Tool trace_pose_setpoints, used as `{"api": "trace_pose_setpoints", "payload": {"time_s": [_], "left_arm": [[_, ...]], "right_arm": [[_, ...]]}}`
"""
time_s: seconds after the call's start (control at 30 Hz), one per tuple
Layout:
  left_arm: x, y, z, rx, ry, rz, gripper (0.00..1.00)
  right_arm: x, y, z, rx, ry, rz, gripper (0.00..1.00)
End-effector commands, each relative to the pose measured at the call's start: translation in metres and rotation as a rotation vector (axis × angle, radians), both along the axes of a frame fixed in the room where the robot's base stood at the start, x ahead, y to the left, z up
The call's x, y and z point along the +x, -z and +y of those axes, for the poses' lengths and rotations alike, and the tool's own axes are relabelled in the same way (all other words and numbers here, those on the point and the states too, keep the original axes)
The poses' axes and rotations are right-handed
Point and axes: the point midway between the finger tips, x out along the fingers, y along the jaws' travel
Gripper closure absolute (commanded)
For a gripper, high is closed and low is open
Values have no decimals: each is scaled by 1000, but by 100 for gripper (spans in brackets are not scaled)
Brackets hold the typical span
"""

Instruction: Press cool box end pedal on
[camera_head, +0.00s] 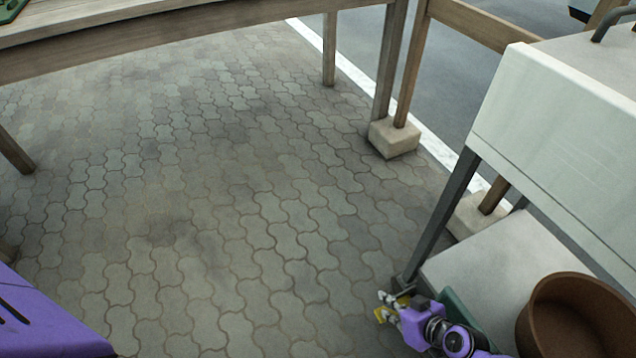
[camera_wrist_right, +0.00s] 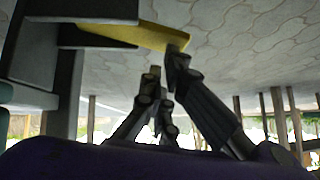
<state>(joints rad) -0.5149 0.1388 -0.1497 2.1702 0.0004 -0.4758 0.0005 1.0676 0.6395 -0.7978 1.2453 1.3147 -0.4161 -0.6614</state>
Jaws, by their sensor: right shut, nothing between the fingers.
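The yellow pedal (camera_head: 404,300) sits low near the foot of a dark leg, at the lower right in the head view. It also shows in the right wrist view as a flat yellow plate (camera_wrist_right: 128,33) at the top, beside dark posts. My right gripper (camera_head: 385,304) is shut and empty, close against the pedal. In the right wrist view one fingertip of my gripper (camera_wrist_right: 164,64) overlaps the pedal's end; whether they touch I cannot tell. A white box (camera_head: 555,125) with a dark handle stands on dark legs above. My left gripper is out of view.
A pale lower shelf (camera_head: 485,262) under the white box holds a brown pot (camera_head: 580,318). A dark green object (camera_head: 458,308) lies behind my right wrist. A wooden table (camera_head: 180,40) spans the top left. The paved floor (camera_head: 200,200) between is clear.

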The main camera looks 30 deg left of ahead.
Motion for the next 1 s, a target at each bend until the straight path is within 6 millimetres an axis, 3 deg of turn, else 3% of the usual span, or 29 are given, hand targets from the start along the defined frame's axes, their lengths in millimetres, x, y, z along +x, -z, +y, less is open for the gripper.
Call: {"api": "trace_pose_setpoints", "payload": {"time_s": [0.7, 1.0], "left_arm": [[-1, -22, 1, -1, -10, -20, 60], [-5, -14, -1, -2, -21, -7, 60]], "right_arm": [[-11, 6, 8, -112, 2, -155, 100], [-17, 18, 12, -118, 1, -160, 100]]}}
